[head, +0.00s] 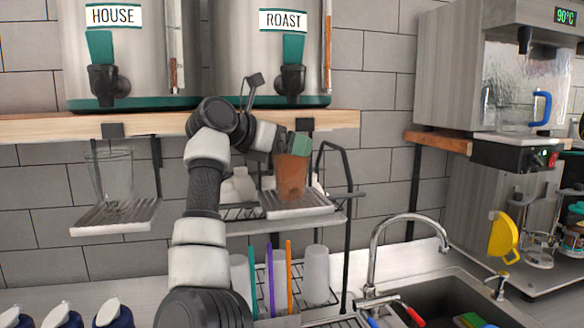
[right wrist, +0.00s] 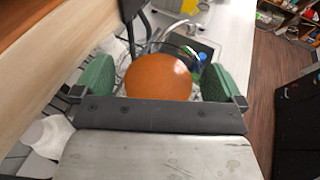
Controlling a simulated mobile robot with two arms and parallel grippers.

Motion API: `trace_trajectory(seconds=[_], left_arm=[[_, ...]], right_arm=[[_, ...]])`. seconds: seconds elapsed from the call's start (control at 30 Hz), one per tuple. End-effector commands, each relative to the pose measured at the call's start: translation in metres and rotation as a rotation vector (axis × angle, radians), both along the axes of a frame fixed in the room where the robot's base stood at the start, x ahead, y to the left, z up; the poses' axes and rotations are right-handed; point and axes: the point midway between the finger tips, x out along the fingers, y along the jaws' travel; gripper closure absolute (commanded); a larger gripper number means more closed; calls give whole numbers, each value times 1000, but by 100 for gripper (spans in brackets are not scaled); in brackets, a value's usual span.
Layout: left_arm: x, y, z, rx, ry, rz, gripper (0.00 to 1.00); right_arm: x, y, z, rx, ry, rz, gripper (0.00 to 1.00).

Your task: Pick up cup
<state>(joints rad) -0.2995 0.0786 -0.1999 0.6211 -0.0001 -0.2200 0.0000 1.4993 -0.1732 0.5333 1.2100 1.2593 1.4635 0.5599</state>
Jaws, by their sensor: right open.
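A cup (head: 291,178) filled with orange-brown liquid stands upright on the right drip tray (head: 300,205), below the ROAST dispenser. My right gripper (head: 292,148), with green finger pads, is at the cup's upper part. In the right wrist view the orange surface of the cup's contents (right wrist: 158,78) shows between the two open fingers, with visible gaps on both sides. The gripper body hides part of the cup there. An empty clear glass (head: 112,180) stands on the left drip tray (head: 95,222). My left gripper is not in view.
A wooden shelf (head: 150,124) with the HOUSE and ROAST dispensers (head: 262,45) is just above my right gripper. A drying rack (head: 318,275) with coloured items stands below the cup. A faucet (head: 372,245) and sink are at right; a sealing machine (head: 515,155) is further right.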

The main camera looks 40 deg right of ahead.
Motion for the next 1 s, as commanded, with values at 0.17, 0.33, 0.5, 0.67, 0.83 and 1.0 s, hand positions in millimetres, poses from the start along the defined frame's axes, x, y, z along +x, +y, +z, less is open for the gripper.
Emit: trace_trajectory(seconds=[0.17,0.33,0.5,0.67,0.83,1.0], left_arm=[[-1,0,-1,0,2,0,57],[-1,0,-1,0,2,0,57],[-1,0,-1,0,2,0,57],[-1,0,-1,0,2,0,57],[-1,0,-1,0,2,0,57],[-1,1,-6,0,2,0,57]], right_arm=[[0,0,0,0,0,1,6],[0,1,0,0,0,1,32],[0,1,0,0,0,1,58],[0,1,1,-2,-1,1,66],[0,0,2,-2,-2,0,67],[0,0,10,-2,-3,0,67]])
